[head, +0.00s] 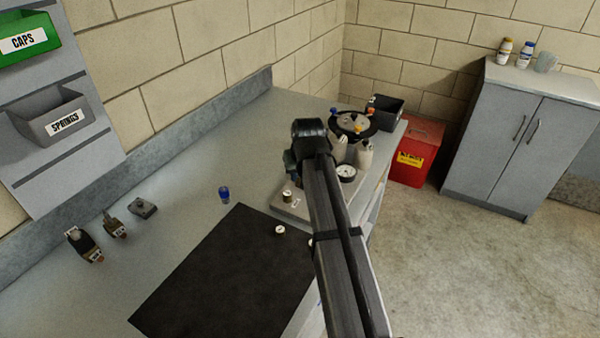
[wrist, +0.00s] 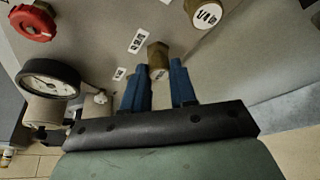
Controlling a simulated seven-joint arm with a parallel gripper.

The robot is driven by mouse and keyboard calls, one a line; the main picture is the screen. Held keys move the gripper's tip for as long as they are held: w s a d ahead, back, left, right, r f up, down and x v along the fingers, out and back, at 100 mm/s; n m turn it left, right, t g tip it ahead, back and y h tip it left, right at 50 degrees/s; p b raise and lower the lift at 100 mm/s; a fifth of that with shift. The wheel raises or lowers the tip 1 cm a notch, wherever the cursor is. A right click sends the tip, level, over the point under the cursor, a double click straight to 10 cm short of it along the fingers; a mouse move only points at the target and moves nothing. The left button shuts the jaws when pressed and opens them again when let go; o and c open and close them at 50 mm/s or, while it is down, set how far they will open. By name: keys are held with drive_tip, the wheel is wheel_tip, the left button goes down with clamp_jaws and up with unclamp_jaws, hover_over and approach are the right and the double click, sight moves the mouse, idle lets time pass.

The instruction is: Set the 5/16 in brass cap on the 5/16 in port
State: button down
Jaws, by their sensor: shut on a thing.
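In the wrist view my gripper (wrist: 160,72) has its two blue fingers closed on the sides of a brass hex cap (wrist: 158,54). The cap's white top is partly visible low between the fingers, and its marking is not readable. The cap's far end points at the grey manifold plate (wrist: 95,22). The port under it is hidden, and I cannot tell whether the cap touches it. A brass cap marked 1/4 (wrist: 206,14) stands on the plate nearby. In the head view my gripper is mostly hidden by my arm above the plate (head: 291,209).
A pressure gauge (wrist: 50,80) and a red knob (wrist: 33,22) stand on the plate. Two white-topped pieces, one of them clear (head: 280,230), lie by the black mat (head: 215,290). A wheel-like rack (head: 352,125) is behind.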

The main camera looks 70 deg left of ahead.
drive_tip(key=shift+f, duration=0.3)
drive_tip(key=shift+c, duration=2.2)
unclamp_jaws()
drive_tip(key=shift+r, duration=0.1)
drive_tip(key=shift+r, duration=3.4)
